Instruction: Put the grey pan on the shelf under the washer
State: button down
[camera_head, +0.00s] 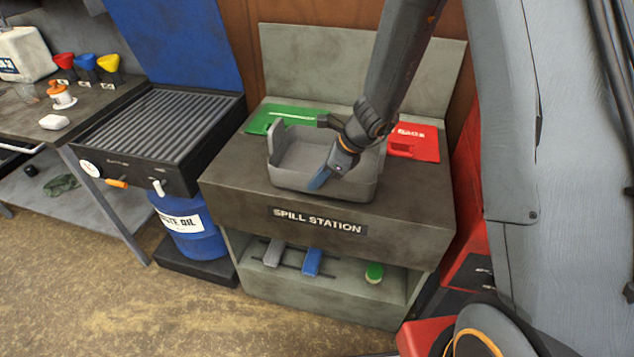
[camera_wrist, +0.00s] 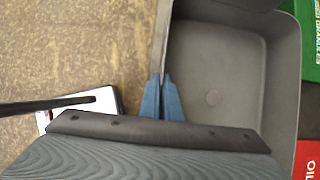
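The grey pan (camera_head: 290,165), a deep open tray, sits on top of the spill station bench (camera_head: 235,190), looking level and empty. My gripper (camera_head: 320,180) reaches down to its front wall. In the wrist view the pan (camera_wrist: 215,85) is right of centre, and my gripper's blue fingers (camera_wrist: 161,90) are close together with the pan's wall edge between them. The fingers look shut on that wall; the contact itself is partly hidden. A black grated unit (camera_head: 160,125) with a raised blue panel stands to the left; I cannot tell whether it is the washer.
A green packet (camera_head: 262,118) and a red packet (camera_head: 415,140) lie beside the pan. The spill station's lower shelf (camera_head: 320,300) holds brushes. A blue waste oil drum (camera_head: 190,225) stands under the grated unit. A workbench (camera_head: 30,115) is at far left, with open floor (camera_head: 80,290) in front.

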jog(key=shift+f, duration=0.55)
jog(key=shift+f, duration=0.15)
jog(key=c, duration=2)
grip_release()
